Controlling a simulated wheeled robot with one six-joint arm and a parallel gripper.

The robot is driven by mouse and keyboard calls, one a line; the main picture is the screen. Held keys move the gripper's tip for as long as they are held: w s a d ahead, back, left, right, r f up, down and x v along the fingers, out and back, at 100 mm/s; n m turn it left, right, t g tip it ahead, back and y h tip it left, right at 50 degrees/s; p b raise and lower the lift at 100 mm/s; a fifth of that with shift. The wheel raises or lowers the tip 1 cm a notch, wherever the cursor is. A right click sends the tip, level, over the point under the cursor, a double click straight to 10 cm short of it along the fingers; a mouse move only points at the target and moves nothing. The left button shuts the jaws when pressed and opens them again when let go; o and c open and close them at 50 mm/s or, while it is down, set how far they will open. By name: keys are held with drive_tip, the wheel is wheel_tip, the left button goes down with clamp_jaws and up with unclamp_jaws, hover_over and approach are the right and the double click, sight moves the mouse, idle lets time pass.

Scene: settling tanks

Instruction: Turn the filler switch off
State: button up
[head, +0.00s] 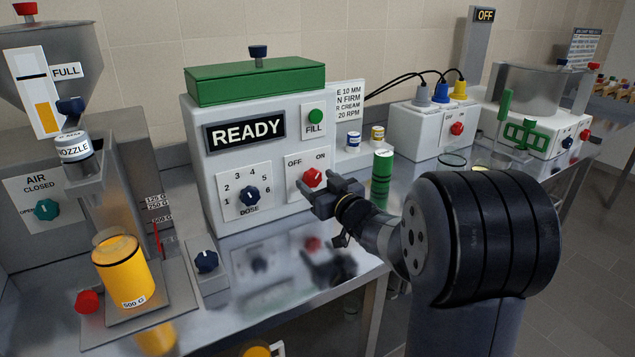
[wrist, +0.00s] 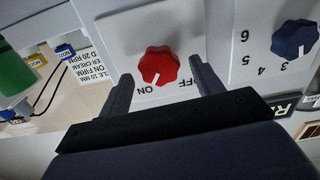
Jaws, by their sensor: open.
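The filler (head: 262,165) is a white box with a green lid and a READY display. Its switch is a red knob (head: 313,177) on a white plate marked OFF at left and ON at right. In the wrist view, which is upside down, the red knob (wrist: 158,66) has its white pointer toward ON. My gripper (head: 315,192) is open in front of the switch plate. In the wrist view the fingers of my gripper (wrist: 160,70) stand on either side of the knob, with gaps showing. I cannot tell how deep they reach around it.
A blue DOSE knob (head: 250,196) is left of the switch and a green FILL button (head: 315,116) above it. A green cylinder (head: 381,178) stands to the right. A yellow-filled jar (head: 122,273) stands under the nozzle (head: 74,147) at left.

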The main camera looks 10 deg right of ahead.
drive_tip(key=shift+w+a, duration=0.1)
drive_tip(key=shift+w, duration=0.25)
drive_tip(key=shift+c, duration=0.4)
drive_tip(key=c, duration=0.9)
